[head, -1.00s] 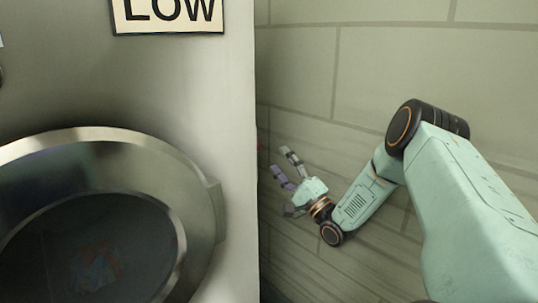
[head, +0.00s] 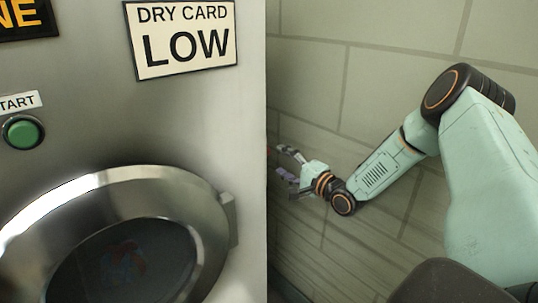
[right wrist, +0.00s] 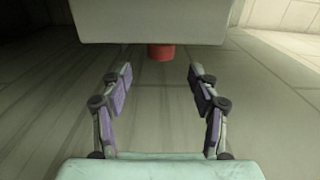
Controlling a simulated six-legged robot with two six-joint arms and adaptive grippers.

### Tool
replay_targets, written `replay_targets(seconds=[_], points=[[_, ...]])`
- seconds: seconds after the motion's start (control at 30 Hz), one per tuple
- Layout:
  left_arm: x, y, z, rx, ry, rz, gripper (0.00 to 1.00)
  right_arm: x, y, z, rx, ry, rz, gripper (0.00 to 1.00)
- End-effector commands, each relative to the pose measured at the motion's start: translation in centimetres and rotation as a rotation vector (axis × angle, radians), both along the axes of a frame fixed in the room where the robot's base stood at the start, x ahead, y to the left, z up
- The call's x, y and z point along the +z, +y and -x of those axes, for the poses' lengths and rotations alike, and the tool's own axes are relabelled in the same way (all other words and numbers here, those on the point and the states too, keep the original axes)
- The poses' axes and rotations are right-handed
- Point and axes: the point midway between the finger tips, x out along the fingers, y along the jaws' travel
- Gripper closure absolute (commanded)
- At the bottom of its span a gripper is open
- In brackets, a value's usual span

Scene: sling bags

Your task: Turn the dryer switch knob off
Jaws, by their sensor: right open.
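The dryer (head: 190,130) is a grey metal machine filling the left of the head view, with a round door (head: 195,190). A red cylindrical piece (right wrist: 161,52), perhaps the switch knob, sticks out below the edge of a pale box-like body in the right wrist view. My right gripper (head: 281,168) is beside the dryer's right side edge, open and empty. In the right wrist view its fingers (right wrist: 160,85) are spread, with the red piece ahead between them and apart from both. The knob's setting cannot be told. My left gripper is out of view.
A "DRY CARD LOW" sign (head: 184,40) and a green start button (head: 23,131) are on the dryer front. A tiled wall (head: 400,50) stands to the right, with a gap between it and the dryer.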

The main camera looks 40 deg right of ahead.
Motion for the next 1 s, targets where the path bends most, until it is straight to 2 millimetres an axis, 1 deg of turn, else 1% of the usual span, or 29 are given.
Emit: replay_targets(seconds=[0.03,0.2,0.3,0.43,0.6,0.8,0.87,1.0], points=[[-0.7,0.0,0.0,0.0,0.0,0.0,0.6,-0.3,0.2,-0.8,0.003,-0.001,0.005,0.39],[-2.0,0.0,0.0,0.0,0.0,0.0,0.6,-0.3,0.4,-3.4,0.003,-0.001,0.005,0.39],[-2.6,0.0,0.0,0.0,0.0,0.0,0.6,-0.3,0.4,-4.6,0.002,-0.002,0.004,0.39],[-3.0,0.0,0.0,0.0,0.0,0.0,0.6,-0.2,0.5,-5.9,0.001,-0.002,0.003,0.39],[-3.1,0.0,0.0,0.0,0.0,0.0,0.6,0.0,0.5,-6.5,-0.001,-0.003,-0.001,0.39],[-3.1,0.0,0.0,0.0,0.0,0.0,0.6,0.1,0.5,-6.5,-0.001,-0.003,-0.001,0.39],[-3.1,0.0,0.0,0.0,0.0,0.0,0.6,0.1,0.5,-6.4,-0.001,-0.003,-0.001,0.43],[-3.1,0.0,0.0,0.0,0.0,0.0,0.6,0.1,0.5,-6.4,-0.001,-0.003,-0.001,0.55]])
